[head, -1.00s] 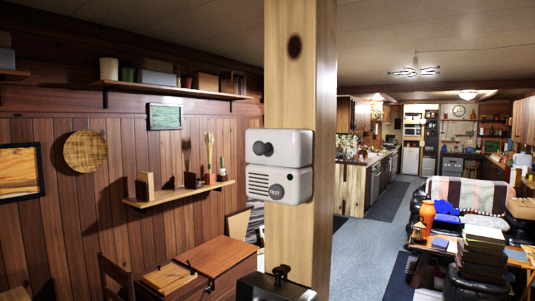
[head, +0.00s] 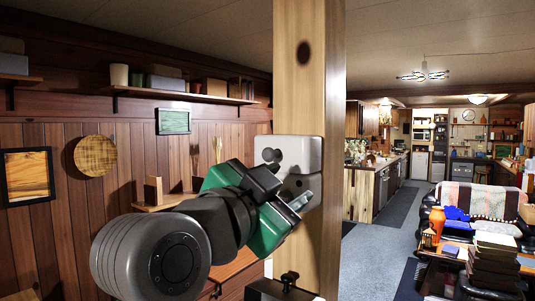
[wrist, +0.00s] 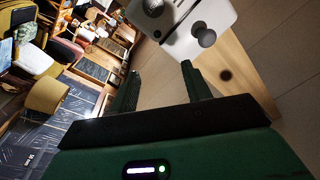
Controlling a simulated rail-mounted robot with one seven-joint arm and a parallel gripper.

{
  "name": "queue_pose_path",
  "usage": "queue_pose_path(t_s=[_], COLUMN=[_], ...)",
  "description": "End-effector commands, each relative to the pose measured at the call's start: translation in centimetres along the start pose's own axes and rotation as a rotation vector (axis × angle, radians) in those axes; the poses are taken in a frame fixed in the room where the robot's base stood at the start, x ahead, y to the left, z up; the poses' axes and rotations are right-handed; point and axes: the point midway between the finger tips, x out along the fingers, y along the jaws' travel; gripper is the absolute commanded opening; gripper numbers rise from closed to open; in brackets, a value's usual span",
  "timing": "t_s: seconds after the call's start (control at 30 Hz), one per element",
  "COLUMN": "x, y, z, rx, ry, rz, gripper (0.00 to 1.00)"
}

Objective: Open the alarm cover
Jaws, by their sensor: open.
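The white alarm box (head: 303,148) is mounted on the wooden post. Its upper part has a dark round knob (head: 272,155); the cover looks shut. My gripper (head: 290,190) is in front of the box's lower part in the head view and hides most of it, including the grille and test button. In the wrist view the alarm box (wrist: 188,42) is at the top, beyond the fingertips, with the grey knob (wrist: 203,34) to the right of the fingers. My gripper (wrist: 160,80) is open, with nothing between its fingers. It appears apart from the knob.
The wooden post (head: 308,65) stands close in front of me. A dark box (head: 278,289) with a small tap-like fitting is low on the post. A wall shelf (head: 165,203) is behind my arm at the left. The carpeted floor (head: 370,258) right of the post is open.

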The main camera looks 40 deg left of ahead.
Motion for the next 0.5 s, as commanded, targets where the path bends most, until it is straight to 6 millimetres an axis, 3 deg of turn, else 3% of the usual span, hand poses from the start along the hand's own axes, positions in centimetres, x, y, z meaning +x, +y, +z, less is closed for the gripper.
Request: queue_pose_path(t_s=[0.03,0.1,0.17,0.37,0.5], x=[-0.4,-1.0,-1.4,-1.5,0.4], y=[-3.1,-5.8,-7.2,-7.9,-7.8], z=[0.3,0.6,0.7,0.7,0.6], rx=[0.047,0.107,0.141,0.166,0.164], ry=[-0.024,-0.044,-0.053,-0.057,-0.058], rz=[0.016,0.05,0.069,0.087,0.089], gripper=[0.48,0.48,0.48,0.48,0.48])
